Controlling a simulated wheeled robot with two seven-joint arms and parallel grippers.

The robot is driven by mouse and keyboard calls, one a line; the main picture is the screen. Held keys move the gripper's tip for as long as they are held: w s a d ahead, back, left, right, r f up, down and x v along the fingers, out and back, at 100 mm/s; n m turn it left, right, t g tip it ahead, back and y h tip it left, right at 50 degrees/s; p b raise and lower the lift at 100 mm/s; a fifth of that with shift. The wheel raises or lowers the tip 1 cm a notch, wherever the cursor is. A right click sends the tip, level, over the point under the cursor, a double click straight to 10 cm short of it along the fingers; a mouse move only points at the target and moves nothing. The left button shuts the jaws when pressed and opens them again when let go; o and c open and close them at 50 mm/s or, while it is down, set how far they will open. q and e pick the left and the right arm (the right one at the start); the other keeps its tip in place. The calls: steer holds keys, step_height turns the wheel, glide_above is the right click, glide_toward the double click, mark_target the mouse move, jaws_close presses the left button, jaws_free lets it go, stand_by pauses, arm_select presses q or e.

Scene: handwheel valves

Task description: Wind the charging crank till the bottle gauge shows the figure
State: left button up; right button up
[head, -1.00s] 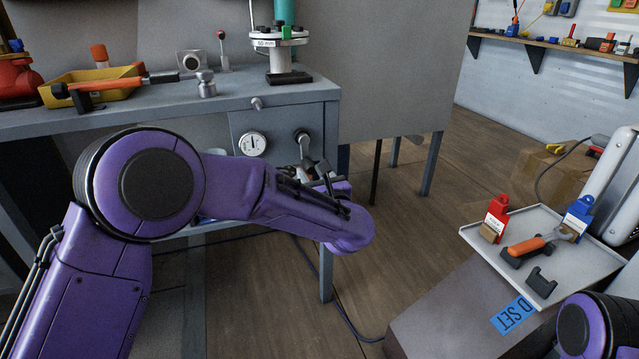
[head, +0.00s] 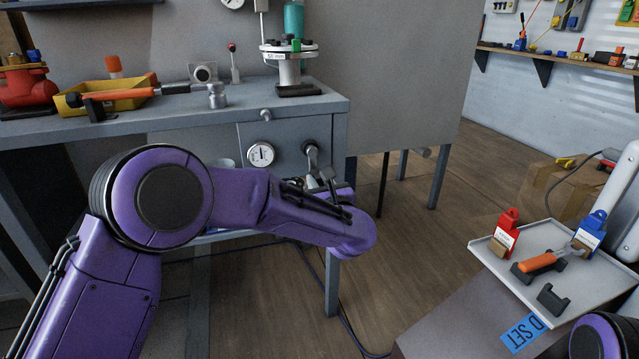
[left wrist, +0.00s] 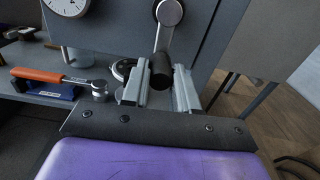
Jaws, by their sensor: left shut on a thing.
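The charging crank (head: 311,150) sits on the bench's front panel, its arm hanging down from the hub. In the left wrist view the crank arm (left wrist: 164,38) ends in a black grip (left wrist: 161,71). My left gripper (left wrist: 160,84) is shut on this black grip, one finger on each side. In the head view my purple left forearm partly hides the gripper (head: 326,183). A round white gauge (head: 261,154) is left of the crank; it also shows in the left wrist view (left wrist: 68,5), cut off. Its figures are too small to read. My right gripper is out of view.
The bench top (head: 200,117) carries a yellow tray (head: 128,93), an orange-handled tool (head: 125,94) and a flanged fitting (head: 290,68). Another gauge (head: 233,3) is cut off above. A tray (head: 490,249) with padlocks stands at right.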

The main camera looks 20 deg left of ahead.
arm_select(q)
steer(key=o, duration=0.9)
steer(key=shift+o, duration=0.2)
steer(key=v, duration=0.6)
